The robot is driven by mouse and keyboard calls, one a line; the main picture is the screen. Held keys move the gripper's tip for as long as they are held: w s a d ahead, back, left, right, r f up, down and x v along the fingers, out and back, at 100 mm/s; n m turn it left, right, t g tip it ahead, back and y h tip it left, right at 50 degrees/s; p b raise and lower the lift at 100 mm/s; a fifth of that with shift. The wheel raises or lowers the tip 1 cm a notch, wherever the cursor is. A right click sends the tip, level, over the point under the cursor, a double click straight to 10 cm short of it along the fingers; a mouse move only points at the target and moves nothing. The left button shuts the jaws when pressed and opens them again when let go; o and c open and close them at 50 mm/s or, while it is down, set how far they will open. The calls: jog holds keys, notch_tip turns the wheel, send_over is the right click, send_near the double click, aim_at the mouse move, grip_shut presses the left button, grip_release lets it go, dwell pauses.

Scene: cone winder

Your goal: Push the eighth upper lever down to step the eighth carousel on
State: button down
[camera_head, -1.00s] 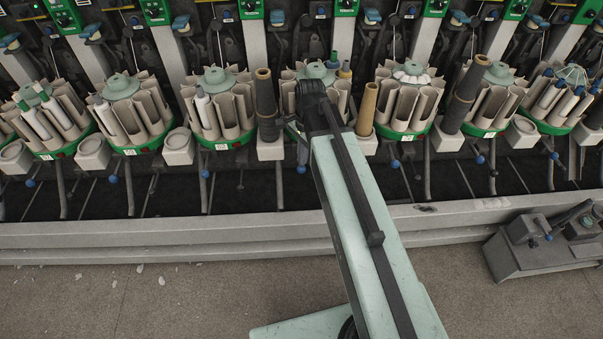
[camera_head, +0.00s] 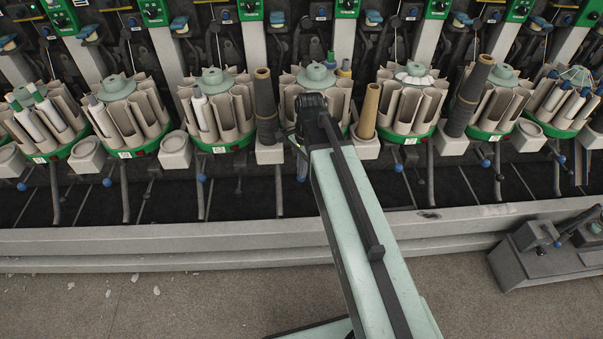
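A row of carousels with grey tube pockets and green rims runs along the machine. One carousel (camera_head: 318,76) stands directly behind my arm's end. Levers with blue ball knobs hang below the carousels, such as a lever (camera_head: 398,168) right of my arm and a lever (camera_head: 201,178) left of it. The pictures do not show which carousel is the eighth. My arm reaches up to the machine front, its dark end joint overlapping the middle carousel's rim. My gripper (camera_head: 302,166) hangs below that joint, mostly hidden by the arm; its fingers cannot be made out.
Dark cones (camera_head: 265,105) and a tan cone (camera_head: 368,110) stand on grey blocks between carousels. A grey ledge (camera_head: 160,237) runs along the machine's foot. A grey carriage (camera_head: 545,255) stands at the lower right. The floor left of my arm is open, with small scraps.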

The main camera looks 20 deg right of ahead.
jog(key=shift+w+d+r+p, duration=0.3)
jog(key=shift+d+r, duration=0.1)
jog(key=shift+d, duration=0.35)
jog(key=shift+w+d+r+p, duration=0.25)
jog(key=shift+w+d+r, duration=0.1)
jog(key=shift+d, duration=0.35)
notch_tip(320, 180, up, 8)
jog(key=p, duration=0.8)
jog(key=shift+s+d, duration=0.15)
jog(key=shift+s, duration=0.2)
